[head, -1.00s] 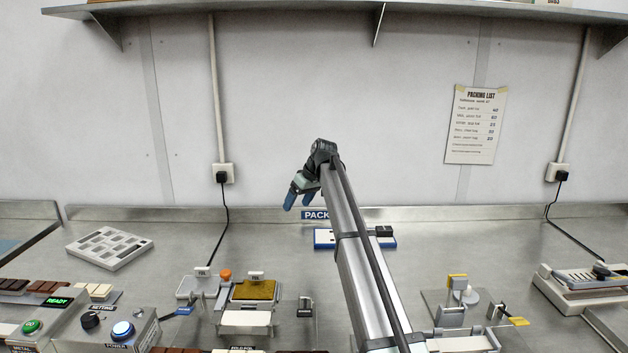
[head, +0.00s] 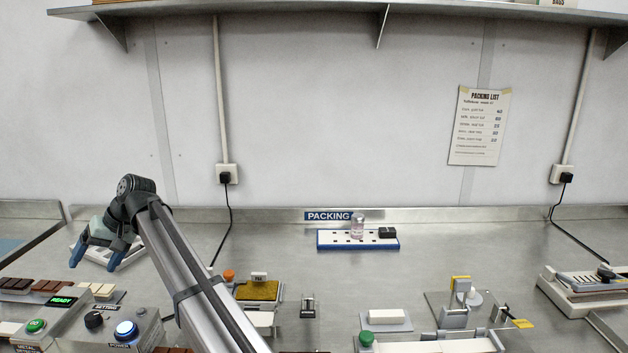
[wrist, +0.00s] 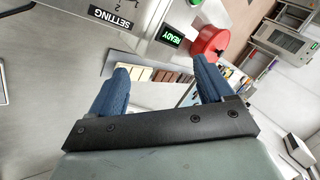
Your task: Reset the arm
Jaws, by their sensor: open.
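My gripper (head: 92,254) is at the left of the head view, raised above the bench in front of the white mould tray (head: 128,257), part of which it hides. Its two blue fingers are apart with nothing between them. The wrist view also shows the open, empty fingers (wrist: 158,88), with the green READY display (wrist: 172,37) beyond them. My arm slants from the bottom middle of the head view up to the left.
A control box with a blue-lit button (head: 126,330) stands below my gripper. A blue-edged rack (head: 340,242) holding a clear jar (head: 357,227) is by the PACKING sign (head: 328,216). A gold-pad station (head: 257,290) stands right of my arm. A shelf (head: 300,14) runs overhead.

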